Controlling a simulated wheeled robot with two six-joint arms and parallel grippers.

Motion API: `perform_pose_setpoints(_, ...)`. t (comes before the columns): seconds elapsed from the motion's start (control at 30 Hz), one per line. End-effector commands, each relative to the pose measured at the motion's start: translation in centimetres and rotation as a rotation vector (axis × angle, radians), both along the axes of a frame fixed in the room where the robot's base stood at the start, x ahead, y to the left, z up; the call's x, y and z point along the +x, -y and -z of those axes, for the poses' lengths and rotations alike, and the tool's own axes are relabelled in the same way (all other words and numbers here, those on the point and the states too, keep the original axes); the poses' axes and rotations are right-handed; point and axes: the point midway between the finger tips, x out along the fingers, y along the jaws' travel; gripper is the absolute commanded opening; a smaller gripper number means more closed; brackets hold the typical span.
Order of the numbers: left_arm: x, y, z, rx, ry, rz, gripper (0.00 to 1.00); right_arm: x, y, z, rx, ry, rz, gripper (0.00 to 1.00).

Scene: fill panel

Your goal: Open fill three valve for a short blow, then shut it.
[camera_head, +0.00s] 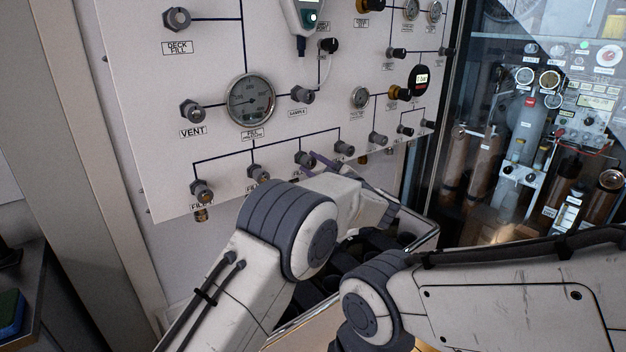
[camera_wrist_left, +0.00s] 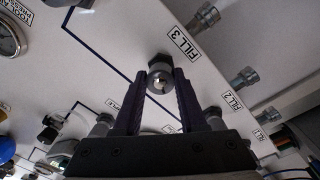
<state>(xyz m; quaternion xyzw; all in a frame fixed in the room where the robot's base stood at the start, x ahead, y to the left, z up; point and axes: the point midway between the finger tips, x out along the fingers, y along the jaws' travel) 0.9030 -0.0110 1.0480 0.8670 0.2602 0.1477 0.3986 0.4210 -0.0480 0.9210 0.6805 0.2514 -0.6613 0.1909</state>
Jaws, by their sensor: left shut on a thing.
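The fill three valve is a grey knob (camera_wrist_left: 160,77) beside the "FILL 3" label (camera_wrist_left: 189,36) in the left wrist view. In the head view its knob (camera_head: 303,157) is in the lower row of the white panel, partly behind my left arm. My left gripper (camera_wrist_left: 160,88) is shut on this knob, with one dark finger on each side of it. The gripper also shows small in the head view (camera_head: 314,165), at the panel's lower edge. How far the valve is turned cannot be told. My right gripper is out of view; only my right arm shows.
The fill pressure gauge (camera_head: 250,100) is above the fill row, with the vent knob (camera_head: 191,111) to its left and the sample knob (camera_head: 303,94) to its right. Neighbouring fill knobs (camera_head: 258,173) are close by. A glass-fronted cabinet (camera_head: 520,130) stands at the right.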

Motion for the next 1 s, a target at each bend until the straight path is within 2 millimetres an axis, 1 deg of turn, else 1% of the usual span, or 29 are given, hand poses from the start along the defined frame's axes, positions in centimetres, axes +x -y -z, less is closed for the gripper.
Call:
perform_pose_setpoints(0.03,-0.2,0.1,1.1,-0.037,0.021,-0.003,0.0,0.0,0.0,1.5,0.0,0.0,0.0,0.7)
perform_pose_setpoints(0.2,-0.2,0.1,1.0,-0.159,0.109,-0.003,0.0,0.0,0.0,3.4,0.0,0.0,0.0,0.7)
perform_pose_setpoints(0.4,-0.2,0.2,0.9,-0.276,0.194,-0.003,0.0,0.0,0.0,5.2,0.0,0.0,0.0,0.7)
perform_pose_setpoints(0.7,-0.1,0.2,0.8,-0.383,0.269,-0.003,0.0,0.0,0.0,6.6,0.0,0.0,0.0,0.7)
perform_pose_setpoints(1.0,-0.1,0.2,0.6,-0.413,0.29,-0.003,0.0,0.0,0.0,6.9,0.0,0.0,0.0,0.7)
